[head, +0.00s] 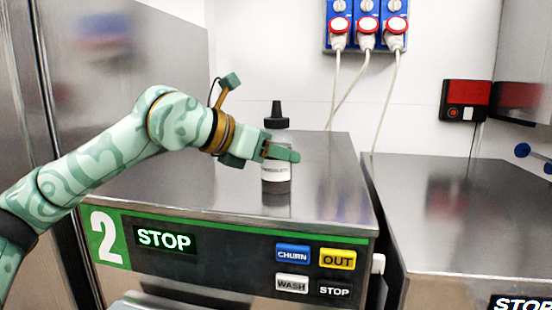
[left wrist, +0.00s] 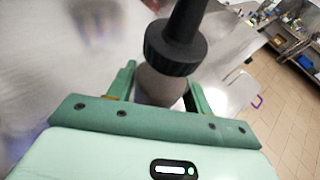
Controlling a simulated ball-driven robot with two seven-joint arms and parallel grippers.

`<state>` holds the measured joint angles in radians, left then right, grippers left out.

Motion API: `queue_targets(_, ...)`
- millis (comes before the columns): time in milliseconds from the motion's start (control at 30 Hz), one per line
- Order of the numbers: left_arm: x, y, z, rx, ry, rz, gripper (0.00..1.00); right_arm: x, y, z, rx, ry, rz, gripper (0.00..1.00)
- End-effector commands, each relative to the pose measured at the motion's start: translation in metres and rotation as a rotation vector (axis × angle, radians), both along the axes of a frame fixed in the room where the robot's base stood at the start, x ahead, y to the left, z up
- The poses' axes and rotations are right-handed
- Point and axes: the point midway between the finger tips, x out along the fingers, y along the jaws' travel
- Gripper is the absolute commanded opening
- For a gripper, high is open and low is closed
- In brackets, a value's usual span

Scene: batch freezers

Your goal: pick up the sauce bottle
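The sauce bottle (head: 276,173) stands upright on the steel top of machine 2. It has a dark pointed cap, a clear upper part, a pale label and dark contents. My left gripper (head: 281,153) reaches it from the left, level, with one finger across its front just above the label. In the left wrist view the bottle (left wrist: 160,86) with its black cap sits between the two green fingers (left wrist: 162,88) and fills the gap, so the gripper looks shut on it. The far finger is mostly hidden in the head view.
Machine 2's top (head: 330,190) is otherwise clear; its front panel has buttons and a STOP display (head: 163,239). A second steel machine (head: 460,215) stands to the right across a narrow gap. Plugs with hanging cables (head: 366,42) are on the back wall. A steel cabinet (head: 110,90) rises at left.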

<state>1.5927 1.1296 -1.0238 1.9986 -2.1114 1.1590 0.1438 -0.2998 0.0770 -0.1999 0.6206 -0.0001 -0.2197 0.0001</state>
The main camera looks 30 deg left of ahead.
Motion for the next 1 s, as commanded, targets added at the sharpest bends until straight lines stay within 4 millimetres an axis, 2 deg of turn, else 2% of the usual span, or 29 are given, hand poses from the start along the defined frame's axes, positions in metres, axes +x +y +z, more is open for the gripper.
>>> queue_targets(367,0.000,0.000,0.004,-0.001,-0.003,0.001,0.28,0.000,0.000,-0.001,0.000,0.001,0.001,0.29)
queue_targets(500,0.000,0.000,0.017,-0.001,-0.005,0.001,0.28,-0.001,0.000,-0.005,-0.001,0.002,0.001,0.29)
queue_targets(600,0.000,-0.001,0.034,-0.002,-0.007,0.001,0.28,-0.001,-0.001,-0.008,-0.001,0.002,0.002,0.29)
queue_targets(900,-0.052,0.019,0.097,-0.001,-0.008,0.002,0.28,-0.001,-0.004,-0.012,-0.005,0.003,0.002,0.29)
queue_targets(1000,-0.076,0.028,0.105,0.000,-0.008,0.002,0.28,-0.002,-0.004,-0.017,-0.006,0.003,0.002,0.29)
